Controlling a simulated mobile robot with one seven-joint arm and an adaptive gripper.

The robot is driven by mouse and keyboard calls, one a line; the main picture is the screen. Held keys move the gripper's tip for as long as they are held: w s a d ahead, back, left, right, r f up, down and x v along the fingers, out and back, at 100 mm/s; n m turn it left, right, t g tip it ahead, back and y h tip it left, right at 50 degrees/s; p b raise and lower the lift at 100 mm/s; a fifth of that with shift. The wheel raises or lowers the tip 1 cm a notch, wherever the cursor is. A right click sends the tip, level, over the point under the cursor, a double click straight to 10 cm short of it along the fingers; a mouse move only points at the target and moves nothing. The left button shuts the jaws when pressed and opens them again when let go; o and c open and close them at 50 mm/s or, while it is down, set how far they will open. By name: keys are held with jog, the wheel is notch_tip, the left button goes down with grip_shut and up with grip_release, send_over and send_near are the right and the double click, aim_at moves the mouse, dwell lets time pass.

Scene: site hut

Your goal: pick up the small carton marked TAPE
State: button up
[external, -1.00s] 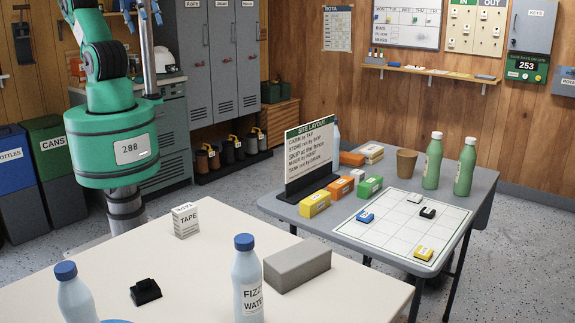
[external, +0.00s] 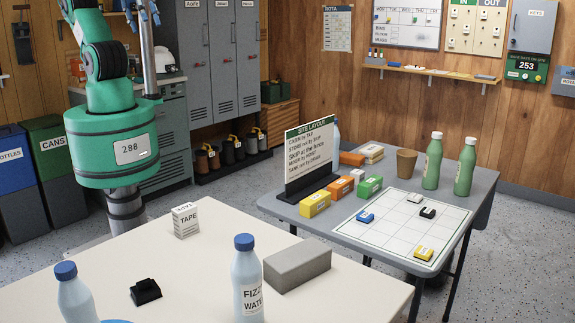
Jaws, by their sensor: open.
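The small carton marked TAPE (external: 186,222) is white with dark lettering. It stands upright near the far left edge of the pale table (external: 205,285), in front of my arm's column. Nothing touches it and its front and top faces show. My green arm rises behind the table at the left and runs out of the top of the picture.
On the pale table are a FIZZY WATER bottle (external: 247,284), a grey block (external: 297,267), a black object (external: 145,291) and another bottle (external: 74,298). The space around the carton is clear. A grey table (external: 350,240) with blocks and bottles stands to the right.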

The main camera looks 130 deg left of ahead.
jog(key=shift+w, duration=0.1)
jog(key=w+d+f+n+g+h+b, duration=0.2)
jog(key=w+f+n+g+h, duration=0.6)
jog(key=w+f, duration=1.2)
jog(key=n+t+h, duration=0.2)
jog(key=n+h, duration=0.4)
jog(key=n, duration=0.3)
send_near(195, 208)
jog(key=shift+s+a+f+b, duration=0.15)
jog(key=shift+s+f+b, duration=0.05)
jog(key=shift+s+b, duration=0.15)
jog(key=shift+y, duration=0.3)
jog(key=shift+b+x, duration=0.55)
jog(key=shift+x, duration=3.6)
jog(key=shift+s, duration=0.1)
